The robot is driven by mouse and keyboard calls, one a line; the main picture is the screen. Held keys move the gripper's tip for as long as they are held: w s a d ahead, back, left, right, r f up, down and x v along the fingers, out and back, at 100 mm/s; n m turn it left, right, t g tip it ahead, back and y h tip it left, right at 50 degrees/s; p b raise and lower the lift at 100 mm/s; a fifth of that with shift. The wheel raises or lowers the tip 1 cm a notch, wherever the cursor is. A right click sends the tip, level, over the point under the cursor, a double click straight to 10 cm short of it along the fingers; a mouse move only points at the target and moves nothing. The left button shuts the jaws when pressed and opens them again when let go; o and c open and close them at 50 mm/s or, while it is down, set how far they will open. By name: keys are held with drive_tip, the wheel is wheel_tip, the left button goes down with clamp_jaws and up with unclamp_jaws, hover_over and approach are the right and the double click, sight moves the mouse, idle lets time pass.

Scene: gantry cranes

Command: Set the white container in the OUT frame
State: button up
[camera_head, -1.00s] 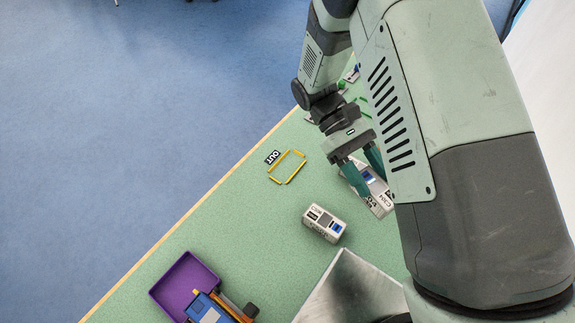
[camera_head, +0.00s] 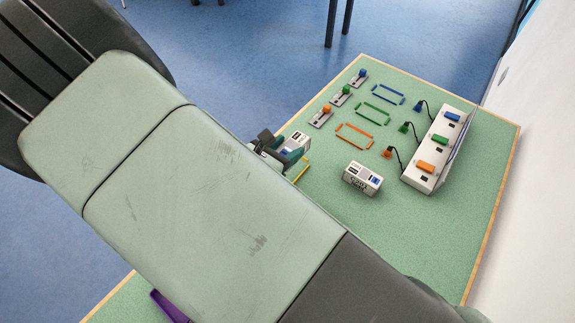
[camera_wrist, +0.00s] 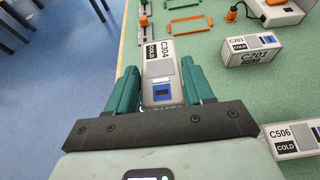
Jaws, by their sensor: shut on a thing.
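My gripper (camera_wrist: 160,88) is shut on a white container (camera_wrist: 160,55) labelled C304 and COLD, with a blue patch near its lower end. In the head view the held container (camera_head: 296,143) shows just past my arm, near the table's left edge. Part of the yellow OUT frame (camera_head: 302,168) shows close beside it; my arm hides the rest and its label. I cannot tell how high the container is above the table or whether it lies over the frame.
A white container (camera_head: 362,178) labelled C201 stands to the right. Another, C506 (camera_wrist: 290,140), shows in the wrist view. Orange (camera_head: 355,136), green (camera_head: 372,112) and blue (camera_head: 388,94) frames, several small levers and a white plug panel (camera_head: 438,150) lie beyond.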

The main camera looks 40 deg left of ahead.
wheel_tip(320, 180, down, 6)
drive_tip(key=shift+f, duration=0.25)
drive_tip(key=o, duration=1.1)
drive_tip(key=v, duration=1.2)
